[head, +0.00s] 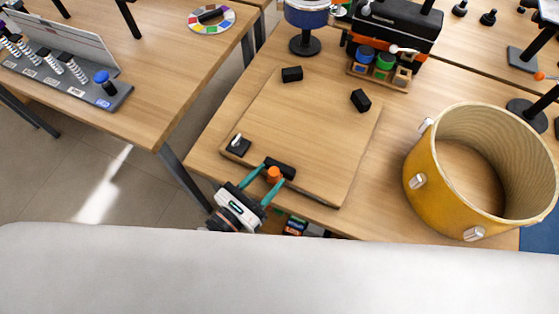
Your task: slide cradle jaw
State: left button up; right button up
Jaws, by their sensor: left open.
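A square wooden cradle board (310,130) lies on the table. Black jaw blocks sit near its edges: one at the back left (292,74), one at the right (361,100), one at the front left (238,147) with a pale lever, and a front one (284,166) with an orange knob (273,174). My left gripper (262,184) is open at the board's front edge. Its teal fingers stand on either side of the orange knob; I cannot tell whether they touch it. My right gripper is not in view.
A large yellow drum shell (425,190) with an open top stands to the right of the board. A blue round pad on a stand (305,15) and a black-and-orange box (395,25) with a small rack are at the back. The middle of the board is clear.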

aim_at(278, 168)
pick_arm(q)
jog(key=p+x, duration=0.1)
jog(key=x, duration=0.4)
grip_shut()
